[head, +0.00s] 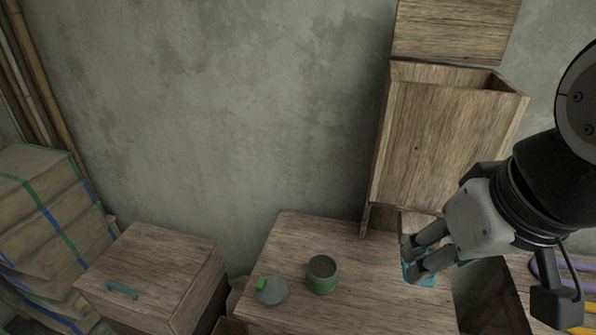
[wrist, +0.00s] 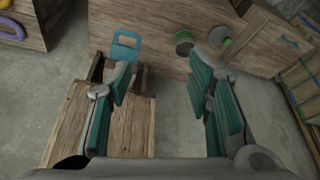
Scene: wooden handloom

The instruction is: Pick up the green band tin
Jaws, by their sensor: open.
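The green band tin (head: 321,275) is a grey, open-topped can with a green band around its lower part. It stands upright on a wooden surface in the head view. It also shows small near the top of the wrist view, as a green and grey shape (wrist: 184,42). A round grey lid (head: 271,291) with a green knob lies just left of the tin; it is also in the wrist view (wrist: 218,35). My gripper (head: 411,260) is open and empty, to the right of the tin and apart from it. In the wrist view its two fingers (wrist: 160,82) stand wide apart.
A flat teal-blue item (head: 424,273) is beside my fingers in the head view; it also shows in the wrist view (wrist: 126,46). A tall wooden box (head: 440,145) stands behind. A wooden chest (head: 165,265) with a teal handle is at left. Strapped bundles (head: 45,205) are far left.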

